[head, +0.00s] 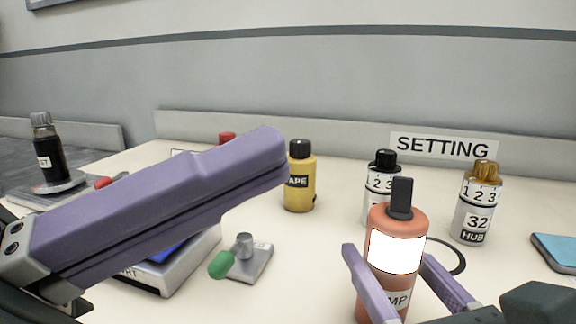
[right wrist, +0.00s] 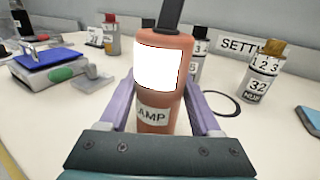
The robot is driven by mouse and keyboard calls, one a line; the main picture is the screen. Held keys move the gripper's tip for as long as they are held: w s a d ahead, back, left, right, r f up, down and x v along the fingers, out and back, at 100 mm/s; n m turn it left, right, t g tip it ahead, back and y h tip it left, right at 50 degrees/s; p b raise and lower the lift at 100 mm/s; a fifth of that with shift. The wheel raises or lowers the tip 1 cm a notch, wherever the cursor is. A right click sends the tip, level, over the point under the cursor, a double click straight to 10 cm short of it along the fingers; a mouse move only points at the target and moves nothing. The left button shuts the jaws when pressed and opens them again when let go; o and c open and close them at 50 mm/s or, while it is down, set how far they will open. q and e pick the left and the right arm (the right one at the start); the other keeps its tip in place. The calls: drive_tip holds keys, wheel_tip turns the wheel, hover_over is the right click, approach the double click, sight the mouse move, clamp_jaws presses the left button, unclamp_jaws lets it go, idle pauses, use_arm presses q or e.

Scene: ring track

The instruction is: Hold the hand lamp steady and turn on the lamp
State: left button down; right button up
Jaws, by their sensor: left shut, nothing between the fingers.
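The hand lamp (head: 375,285) is an orange-red bottle shape with a dark post on top and a label ending in AMP. Its bright white panel (head: 396,252) faces me. My right gripper (head: 388,270) has one purple finger on each side of the lamp and appears shut on it. The right wrist view shows the lamp (right wrist: 152,116) nearly upright between the fingers. Its bottom is hidden or cut off. My left gripper (head: 278,162) is shut and empty, left of the lamp and apart from it.
A yellow bottle (head: 300,190) and two numbered white bottles, one black-capped (head: 382,182) and one gold-capped (head: 478,215), stand behind. A green-handled lever (head: 250,262) is below my left gripper. A SETTING sign (head: 443,147) is at the back. A blue slab (head: 556,252) lies right.

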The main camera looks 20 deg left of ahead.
drive_tip(key=o, duration=0.5)
drive_tip(key=shift+s+d, duration=0.1)
